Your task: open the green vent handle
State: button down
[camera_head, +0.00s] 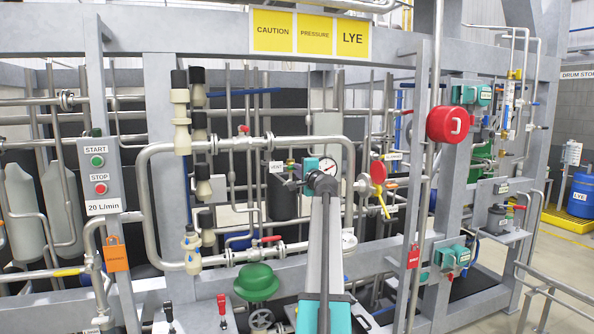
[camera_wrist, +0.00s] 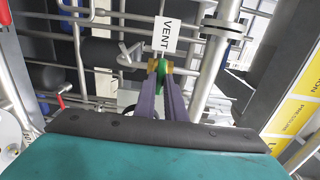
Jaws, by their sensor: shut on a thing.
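The green vent handle (camera_wrist: 162,77) shows in the wrist view between the two fingers of my gripper (camera_wrist: 161,70), just below the white VENT label (camera_wrist: 164,36). The fingers are closed on it, and only a narrow strip of green shows between them. Brass-coloured pieces sit at the fingertips. In the head view the VENT label (camera_head: 277,167) is left of the pressure gauge, and a small green part of the handle (camera_head: 290,163) shows beside it. My arm rises in front and hides part of this area.
A red round part with a yellow handle (camera_head: 384,207) stands farther right. Steel pipes (camera_head: 240,145) run around the vent. A green dome (camera_head: 257,281) and a red-handled valve (camera_head: 266,240) are below.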

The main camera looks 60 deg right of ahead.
jog(key=shift+f+n+b, duration=0.1)
jog(key=shift+n+b, duration=2.9)
jog(key=shift+b, duration=1.95)
jog(key=shift+n+b, duration=1.5)
jog(key=shift+b, duration=0.7)
